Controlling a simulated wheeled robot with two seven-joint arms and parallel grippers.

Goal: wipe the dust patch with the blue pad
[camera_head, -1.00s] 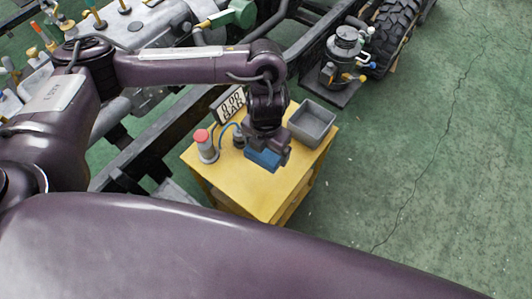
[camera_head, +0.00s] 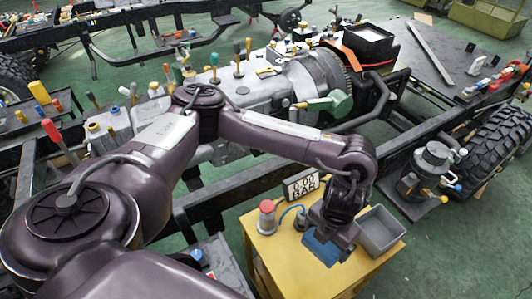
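The blue pad (camera_head: 322,248) is at my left gripper (camera_head: 333,232), over the yellow cart top, between the red-topped cylinder and the grey bin. My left gripper points down and its fingers close on the pad's upper side, partly covering it. I cannot tell whether the pad touches the cart top. I cannot make out a dust patch; part of the cart top is hidden by the pad and my gripper. My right gripper is not in view.
The yellow cart (camera_head: 290,268) carries a red-topped cylinder (camera_head: 267,217) with a blue hose, a "0.00 BAR" sign (camera_head: 302,185) and an open grey bin (camera_head: 381,232). A chassis frame with an engine (camera_head: 270,85) and a tyre (camera_head: 500,145) lies behind. Green floor is free at lower right.

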